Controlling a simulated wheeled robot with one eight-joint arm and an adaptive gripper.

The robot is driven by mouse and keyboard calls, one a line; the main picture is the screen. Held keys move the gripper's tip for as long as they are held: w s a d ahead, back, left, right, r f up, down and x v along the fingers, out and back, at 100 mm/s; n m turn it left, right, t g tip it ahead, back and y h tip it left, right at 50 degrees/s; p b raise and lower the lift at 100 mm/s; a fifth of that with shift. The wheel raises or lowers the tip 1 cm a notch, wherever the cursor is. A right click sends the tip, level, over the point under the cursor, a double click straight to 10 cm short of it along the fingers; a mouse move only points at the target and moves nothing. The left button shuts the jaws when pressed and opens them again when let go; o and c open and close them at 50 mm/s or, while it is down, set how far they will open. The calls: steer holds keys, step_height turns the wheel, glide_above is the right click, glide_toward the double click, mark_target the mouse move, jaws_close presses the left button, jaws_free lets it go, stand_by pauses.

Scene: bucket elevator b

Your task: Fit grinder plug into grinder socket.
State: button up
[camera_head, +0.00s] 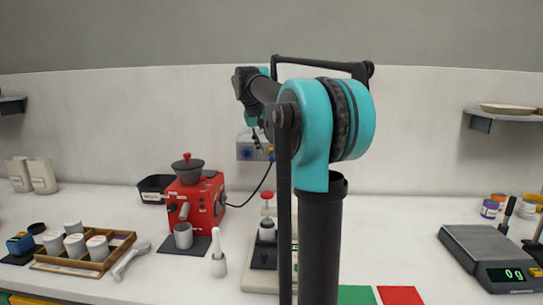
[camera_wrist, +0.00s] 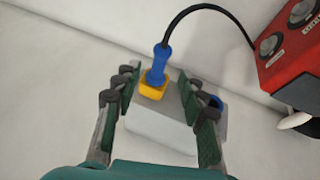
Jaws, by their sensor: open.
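The blue grinder plug (camera_wrist: 159,62), with a black cable at its end, stands in the yellow socket (camera_wrist: 152,91) on a grey box (camera_wrist: 165,130). I cannot tell how deep it sits. My gripper (camera_wrist: 154,84) is open, its fingers on either side of the plug with gaps between. In the head view the grey box (camera_head: 245,151) is on the back wall, with my gripper (camera_head: 254,140) in front of it. The red grinder (camera_head: 197,204) stands below on the counter, its cable rising to the box; it also shows in the wrist view (camera_wrist: 296,62).
A second, blue-ringed socket (camera_wrist: 216,102) is on the box, close to the right finger. The wall beside the box is clear.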

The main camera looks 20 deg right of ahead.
mark_target(272, 156)
steer(key=shift+x, duration=2.55)
steer(key=shift+c, duration=0.3)
jaws_close()
